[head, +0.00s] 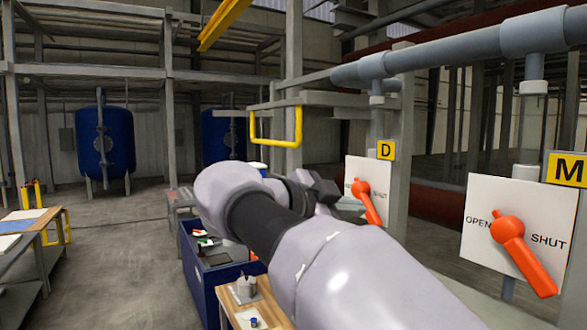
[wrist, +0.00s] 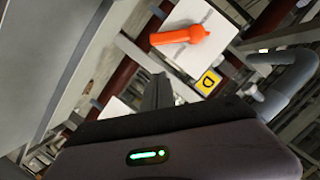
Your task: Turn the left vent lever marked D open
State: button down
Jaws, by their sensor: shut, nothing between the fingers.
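The orange vent lever D (head: 367,201) is on a white plate (head: 354,170) under a yellow D sign (head: 386,150). Its handle slants down to the right from its hub, much like lever M. My arm hides the plate's lower left. In the wrist view, lever D (wrist: 180,36) lies across its white plate (wrist: 212,20), above the D sign (wrist: 208,82) in the picture. My gripper (head: 325,187) is left of lever D in the head view, with no contact visible. Its shut fingers (wrist: 157,80) are empty, below the lever in the wrist view.
A second orange lever M (head: 522,255) is at the right on a plate reading OPEN and SHUT, under an M sign (head: 567,169). A grey pipe (head: 450,50) runs above both. A yellow bar (head: 276,140) and blue bin (head: 208,285) are near my arm. Open floor is left.

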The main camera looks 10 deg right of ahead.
aim_at(368, 205)
jog(key=shift+m, duration=0.5)
jog(key=w+d+p, duration=0.1)
jog(key=w+d, duration=0.1)
jog(key=w+d+p, duration=0.2)
jog(key=w, duration=0.1)
jog(key=w+d+f+p, duration=0.1)
jog(key=w+d, duration=0.1)
jog(key=shift+w+d+f, duration=0.1)
jog(key=shift+w+d, duration=0.1)
jog(key=shift+d, duration=0.2)
jog(key=shift+w+a+f, duration=0.2)
jog(key=shift+w+f, duration=0.25)
jog(key=shift+d+h, duration=0.1)
jog(key=shift+h, duration=0.2)
jog(key=shift+s, duration=0.1)
